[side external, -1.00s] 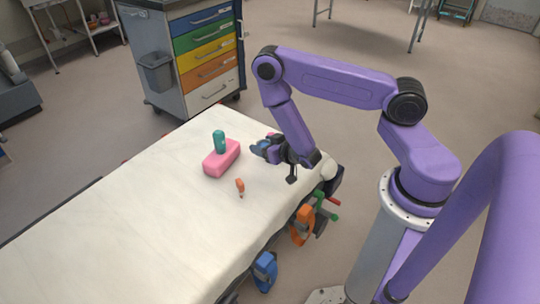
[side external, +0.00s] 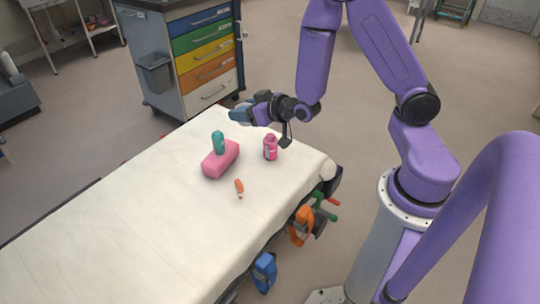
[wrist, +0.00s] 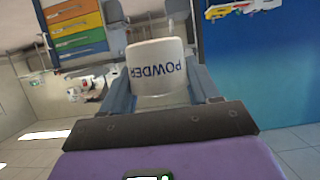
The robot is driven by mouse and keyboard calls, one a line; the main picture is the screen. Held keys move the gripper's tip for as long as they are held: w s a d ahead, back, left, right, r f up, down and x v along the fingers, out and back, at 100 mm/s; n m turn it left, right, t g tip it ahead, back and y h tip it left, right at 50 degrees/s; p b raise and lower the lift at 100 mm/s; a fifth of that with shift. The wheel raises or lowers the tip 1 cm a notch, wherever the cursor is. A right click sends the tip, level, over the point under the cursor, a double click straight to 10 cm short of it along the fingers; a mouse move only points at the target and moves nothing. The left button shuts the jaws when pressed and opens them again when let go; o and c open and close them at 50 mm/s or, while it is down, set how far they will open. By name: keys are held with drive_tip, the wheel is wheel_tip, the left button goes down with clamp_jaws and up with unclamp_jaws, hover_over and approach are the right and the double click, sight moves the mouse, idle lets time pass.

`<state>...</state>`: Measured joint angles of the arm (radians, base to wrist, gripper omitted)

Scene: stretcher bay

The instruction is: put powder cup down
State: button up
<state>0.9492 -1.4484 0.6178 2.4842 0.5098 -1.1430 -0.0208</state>
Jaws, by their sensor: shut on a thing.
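The powder cup (wrist: 157,66) is a pale cup with dark POWDER lettering, upside down in the wrist view. My gripper (wrist: 160,84) is shut on it, one grey-blue finger on each side. In the side external view my gripper (side external: 241,115) is held above the far end of the stretcher, whose pale sheeted top (side external: 130,205) shows bare beneath and in front. The cup is hard to make out from the fingers there.
A drawer cart (side external: 200,55) stands beyond. The near half of the sheet is clear.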

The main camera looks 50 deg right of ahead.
idle(0.7)
wheel_tip(320, 180, down, 9)
drive_tip(key=d+m+h, duration=0.1)
drive_tip(key=d+h, duration=0.1)
drive_tip(key=d, duration=0.1)
drive_tip(key=m, duration=0.1)
hover_over(267, 179)
wheel_tip(267, 179, down, 9)
drive_tip(key=shift+h, duration=0.4)
drive_tip(key=shift+f, duration=4.85)
drive_tip(key=shift+f, duration=0.15)
drive_tip(key=o, duration=1)
drive_tip(key=shift+o, duration=0.2)
